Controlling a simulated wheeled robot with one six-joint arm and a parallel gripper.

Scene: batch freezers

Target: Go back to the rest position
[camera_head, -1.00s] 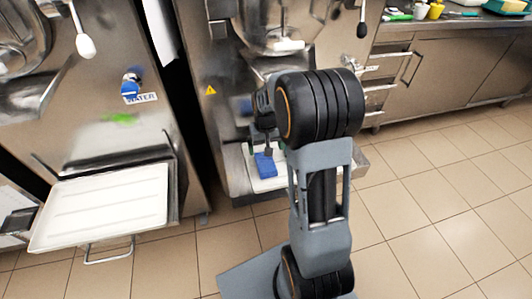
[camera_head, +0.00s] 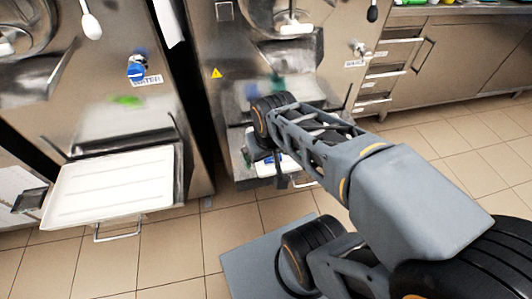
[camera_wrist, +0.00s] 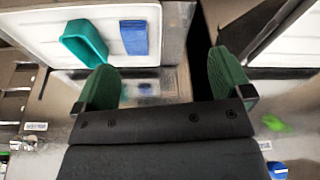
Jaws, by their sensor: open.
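My gripper (camera_wrist: 165,85) is open and empty in the wrist view, its two green fingertips wide apart. A white tray (camera_wrist: 56,22) lies beyond it at upper left. On that tray are a teal scoop-like container (camera_wrist: 84,46) and a blue block, perhaps a sponge (camera_wrist: 134,38). Both look apart from the fingers. In the head view my arm stretches across the lower right and hides most of my gripper and much of this tray.
A second white tray (camera_head: 112,190) sits on the left freezer (camera_head: 110,110), with a handle below. A blue water tap (camera_head: 137,70) is above it. The right freezer (camera_head: 225,100) stands behind my arm. Drawers and cabinets (camera_head: 470,60) line the back right. Tiled floor (camera_head: 475,130) is open at right.

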